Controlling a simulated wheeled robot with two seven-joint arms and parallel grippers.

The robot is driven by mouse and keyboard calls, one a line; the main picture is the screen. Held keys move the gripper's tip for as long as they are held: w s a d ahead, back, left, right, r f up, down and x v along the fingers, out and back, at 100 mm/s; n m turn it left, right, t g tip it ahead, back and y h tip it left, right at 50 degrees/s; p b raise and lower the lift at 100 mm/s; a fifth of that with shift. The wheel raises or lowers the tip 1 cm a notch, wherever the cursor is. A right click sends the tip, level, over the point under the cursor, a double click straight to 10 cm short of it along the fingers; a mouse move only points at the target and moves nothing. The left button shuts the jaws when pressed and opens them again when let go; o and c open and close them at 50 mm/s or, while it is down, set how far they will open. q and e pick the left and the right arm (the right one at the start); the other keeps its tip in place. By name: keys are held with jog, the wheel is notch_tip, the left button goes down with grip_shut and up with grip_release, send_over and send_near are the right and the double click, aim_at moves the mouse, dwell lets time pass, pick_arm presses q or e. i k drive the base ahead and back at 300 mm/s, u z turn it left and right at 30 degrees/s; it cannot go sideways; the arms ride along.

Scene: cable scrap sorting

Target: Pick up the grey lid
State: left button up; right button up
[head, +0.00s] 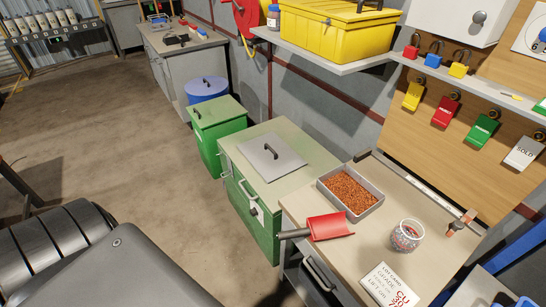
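The grey lid (272,157) is a flat square plate with a dark bar handle standing up near its middle. It lies flat on the top of a green cabinet (312,159) in the middle of the head view. Nothing covers the lid and nothing touches its handle. Neither of my grippers shows in the head view, so I cannot see where they are relative to the lid.
Right of the cabinet, a bench (338,262) holds a tray of copper granules (350,190), a red scoop (328,227), a glass jar (407,235) and a card (388,286). A green bin (218,130) and blue bin (206,88) stand behind.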

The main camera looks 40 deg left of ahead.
aim_at(272, 158)
jog(key=u, duration=2.55)
jog(key=i, duration=1.1)
